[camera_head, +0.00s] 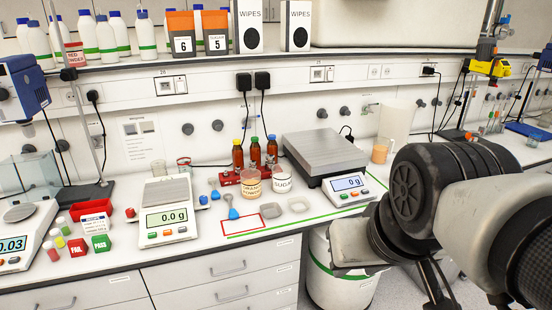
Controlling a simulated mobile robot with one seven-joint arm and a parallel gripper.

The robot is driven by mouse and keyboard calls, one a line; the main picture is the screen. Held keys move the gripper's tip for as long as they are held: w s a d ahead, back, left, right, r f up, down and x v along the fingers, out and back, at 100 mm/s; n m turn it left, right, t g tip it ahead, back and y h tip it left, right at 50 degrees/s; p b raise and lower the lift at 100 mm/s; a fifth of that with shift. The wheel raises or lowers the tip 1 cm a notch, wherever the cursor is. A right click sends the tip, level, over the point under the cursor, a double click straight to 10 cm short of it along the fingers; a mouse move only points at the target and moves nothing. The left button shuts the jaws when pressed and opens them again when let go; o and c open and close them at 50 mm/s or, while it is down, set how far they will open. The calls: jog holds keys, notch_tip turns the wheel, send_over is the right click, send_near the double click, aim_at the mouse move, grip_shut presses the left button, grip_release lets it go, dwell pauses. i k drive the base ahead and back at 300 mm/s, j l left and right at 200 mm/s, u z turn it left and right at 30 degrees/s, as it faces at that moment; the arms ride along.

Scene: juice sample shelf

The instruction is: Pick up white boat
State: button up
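Two small, shallow, pale dishes lie side by side on the white bench near its front edge, right of the red-framed card. My arm fills the right foreground. What looks like my gripper (352,258) is at its left end, in front of the bench edge and to the lower right of the dishes. Its fingers are not clear.
Two labelled jars (251,184) and a red bottle rack (229,178) stand behind. A large scale (325,154) and a small scale (169,219) flank them. A white bin (338,284) stands below.

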aim_at(302, 200)
jog(key=i+l+u, duration=0.2)
jog(key=i, duration=0.2)
jog(key=i+l+u, duration=0.15)
jog(key=i, duration=0.25)
jog(key=i+l+u, duration=0.2)
jog(key=i, duration=0.2)
